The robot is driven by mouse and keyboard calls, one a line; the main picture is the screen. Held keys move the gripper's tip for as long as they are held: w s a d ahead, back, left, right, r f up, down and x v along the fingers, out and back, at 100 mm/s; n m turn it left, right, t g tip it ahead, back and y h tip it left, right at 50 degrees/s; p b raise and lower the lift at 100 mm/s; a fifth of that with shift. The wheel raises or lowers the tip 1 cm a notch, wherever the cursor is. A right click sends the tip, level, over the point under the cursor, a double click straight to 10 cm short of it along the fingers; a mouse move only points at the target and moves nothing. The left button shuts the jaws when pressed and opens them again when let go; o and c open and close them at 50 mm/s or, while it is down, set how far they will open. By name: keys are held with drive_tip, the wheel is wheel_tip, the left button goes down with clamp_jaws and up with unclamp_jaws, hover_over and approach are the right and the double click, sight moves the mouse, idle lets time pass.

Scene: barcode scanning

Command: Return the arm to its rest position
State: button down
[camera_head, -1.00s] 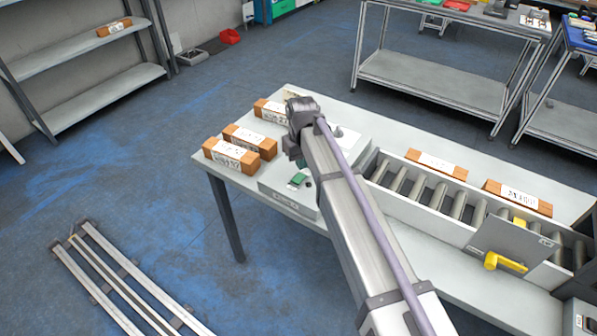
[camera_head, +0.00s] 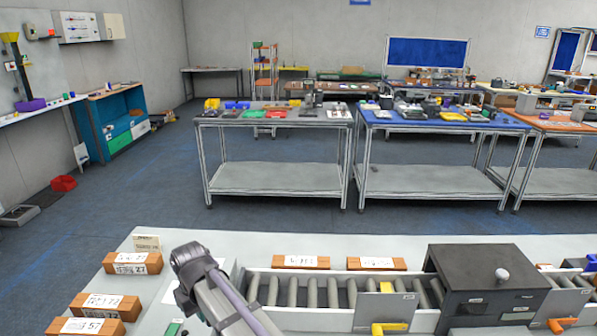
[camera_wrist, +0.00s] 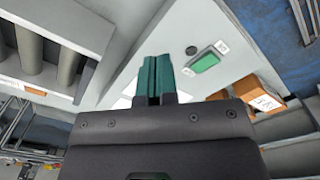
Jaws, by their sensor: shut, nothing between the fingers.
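My arm (camera_head: 222,302) rises from the bottom edge of the head view and reaches over the near worktable, between the boxes on the left and the roller conveyor. My gripper is hidden behind the arm there. In the wrist view, the two green fingers of my gripper (camera_wrist: 157,78) are together and empty. No box is between the fingers.
Three labelled orange-brown boxes (camera_head: 130,263) stand on the table's left side. Two more boxes (camera_head: 300,262) lie behind the roller conveyor (camera_head: 292,291). A dark housing (camera_head: 485,280) covers part of the conveyor. Open floor (camera_head: 150,200) separates this table from the grey worktable (camera_head: 275,180).

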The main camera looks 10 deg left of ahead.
drive_tip(key=s+d+m, duration=0.1)
drive_tip(key=d+m, duration=0.4)
drive_tip(key=d, duration=1.8)
drive_tip(key=s+d+m, duration=0.2)
drive_tip(key=d+m, duration=0.3)
drive_tip(key=d, duration=1.9)
drive_tip(key=shift+s, duration=0.25)
drive_tip(key=c, duration=1.8)
unclamp_jaws()
drive_tip(key=shift+c, duration=0.2)
